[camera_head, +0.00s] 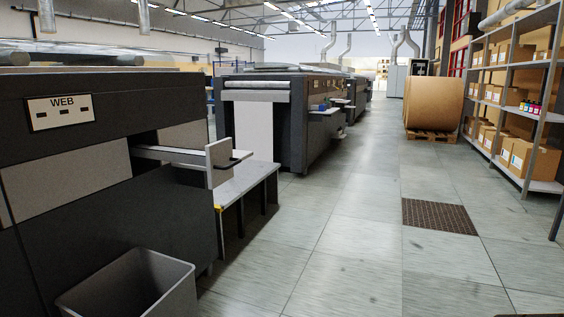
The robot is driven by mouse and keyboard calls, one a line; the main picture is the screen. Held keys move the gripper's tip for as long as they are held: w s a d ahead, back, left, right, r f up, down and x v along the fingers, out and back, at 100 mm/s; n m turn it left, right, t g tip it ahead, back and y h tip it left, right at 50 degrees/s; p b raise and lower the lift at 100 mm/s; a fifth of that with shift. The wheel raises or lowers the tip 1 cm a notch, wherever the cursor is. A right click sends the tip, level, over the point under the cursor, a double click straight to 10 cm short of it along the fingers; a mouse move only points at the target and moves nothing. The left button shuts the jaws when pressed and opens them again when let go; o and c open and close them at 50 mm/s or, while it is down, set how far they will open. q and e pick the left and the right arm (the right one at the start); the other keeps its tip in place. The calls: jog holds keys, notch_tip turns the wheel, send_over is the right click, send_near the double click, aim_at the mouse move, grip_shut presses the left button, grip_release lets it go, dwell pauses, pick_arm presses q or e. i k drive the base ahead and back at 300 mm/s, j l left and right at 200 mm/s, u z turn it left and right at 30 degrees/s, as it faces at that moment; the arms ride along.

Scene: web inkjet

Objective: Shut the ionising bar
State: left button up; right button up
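A grey drawer-like unit, which looks like the ionising bar (180,155), sticks out of a dark slot in the front of the near machine (110,225) at the left. Its upright front plate (219,163) stands well clear of the machine face, so the unit is pulled out. A label plate reading "WEB" (61,112) is on the machine above and left of the slot. Neither of my grippers is in view.
A grey open bin (135,285) stands against the near machine. A low table (258,175) stands behind the pulled-out unit. The tiled aisle (340,220) is clear, with a brown floor grate (439,215). A large paper roll (433,103) and shelves with boxes (515,110) are at the right.

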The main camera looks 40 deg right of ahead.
aim_at(219, 160)
jog(key=z, duration=1.05)
